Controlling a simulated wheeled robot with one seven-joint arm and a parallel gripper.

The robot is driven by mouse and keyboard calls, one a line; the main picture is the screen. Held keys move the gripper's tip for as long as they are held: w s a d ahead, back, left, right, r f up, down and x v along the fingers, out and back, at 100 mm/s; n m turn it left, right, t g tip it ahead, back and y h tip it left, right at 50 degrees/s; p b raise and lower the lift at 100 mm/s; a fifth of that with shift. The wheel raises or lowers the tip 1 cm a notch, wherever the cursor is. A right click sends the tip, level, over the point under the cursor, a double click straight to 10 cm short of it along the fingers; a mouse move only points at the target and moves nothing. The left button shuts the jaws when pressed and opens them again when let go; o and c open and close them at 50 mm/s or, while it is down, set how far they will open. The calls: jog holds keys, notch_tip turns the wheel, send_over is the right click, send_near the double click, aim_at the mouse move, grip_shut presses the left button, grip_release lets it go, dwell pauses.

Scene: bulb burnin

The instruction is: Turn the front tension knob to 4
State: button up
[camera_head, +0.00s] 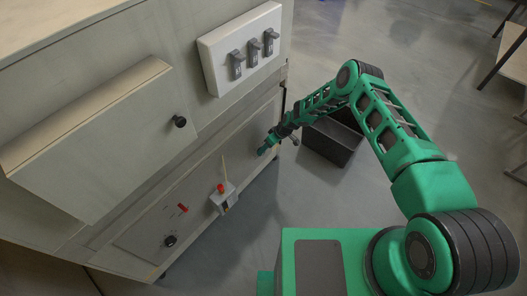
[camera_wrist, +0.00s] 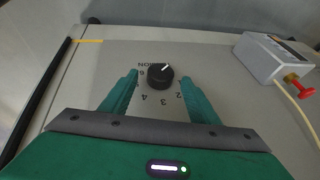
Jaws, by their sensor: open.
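A round black knob (camera_wrist: 160,77) with a white pointer line sits on a pale panel in the wrist view. Printed numbers, including 2, 3, 4 and 6, curve around its near side, with lettering above left. The pointer aims toward the upper right, away from the 4. My gripper (camera_wrist: 158,83) is open, with one green finger on each side of the knob; whether the fingers touch it cannot be told. In the head view my gripper (camera_head: 268,146) is at the cabinet's lower front panel, and the knob there is hidden.
A grey box with a red button (camera_head: 222,195) stands right of the knob in the wrist view (camera_wrist: 272,58), trailing a pale cable. Another black knob (camera_head: 170,241) and a red switch (camera_head: 183,208) are on the panel. A dark bin (camera_head: 330,143) stands on the floor.

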jog(key=shift+x, duration=1.35)
